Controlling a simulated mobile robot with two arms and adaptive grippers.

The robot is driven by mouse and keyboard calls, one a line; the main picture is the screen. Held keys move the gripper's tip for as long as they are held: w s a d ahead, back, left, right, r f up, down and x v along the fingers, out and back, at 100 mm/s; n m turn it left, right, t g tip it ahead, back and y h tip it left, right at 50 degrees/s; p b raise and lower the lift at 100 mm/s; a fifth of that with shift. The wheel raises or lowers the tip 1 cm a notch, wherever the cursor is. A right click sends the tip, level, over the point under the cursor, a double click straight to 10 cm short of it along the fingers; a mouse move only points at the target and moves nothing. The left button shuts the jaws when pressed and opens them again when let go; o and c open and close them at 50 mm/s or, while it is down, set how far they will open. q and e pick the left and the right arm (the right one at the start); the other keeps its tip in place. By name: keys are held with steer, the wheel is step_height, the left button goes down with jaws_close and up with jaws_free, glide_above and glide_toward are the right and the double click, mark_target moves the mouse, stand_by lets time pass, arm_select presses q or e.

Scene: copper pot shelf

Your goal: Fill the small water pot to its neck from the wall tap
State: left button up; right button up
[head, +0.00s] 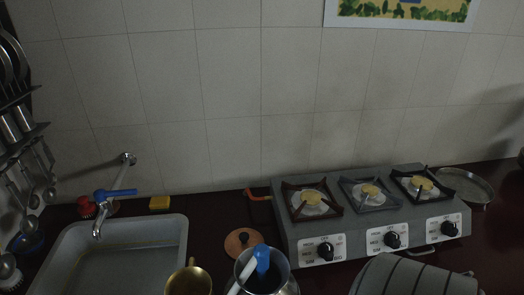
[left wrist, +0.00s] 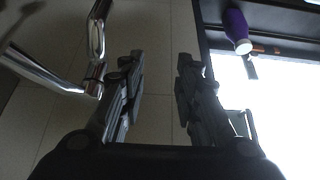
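The wall tap (head: 112,194), chrome with a blue lever, reaches out over the left end of the grey sink. A brass-coloured pot (head: 188,281) is at the bottom edge of the head view, by the sink's right front corner; only its upper part shows, and I cannot tell if it is the small water pot or what is inside. My left gripper (left wrist: 160,62) shows only in the left wrist view. Its two dark fingers are apart with nothing between them. My right gripper is in neither view.
The sink (head: 180,240) looks empty. A steel vessel (head: 282,272) holding blue and white items and a round wooden-looking disc (head: 239,242) lie right of it. A three-burner stove (head: 290,238) stands further right. In the left wrist view, chrome tubing (left wrist: 97,40) is close left of the fingers.

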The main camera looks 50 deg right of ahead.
arm_select(q)
steer(key=shift+s+a, duration=0.1)
steer(key=shift+s+a, duration=0.35)
steer(key=shift+s, duration=0.1)
steer(key=shift+s+a, duration=0.45)
steer(key=shift+s, duration=0.1)
steer(key=shift+r, duration=0.1)
step_height(320, 180, up, 7)
steer(key=p, duration=0.5)
steer(key=shift+p, duration=0.3)
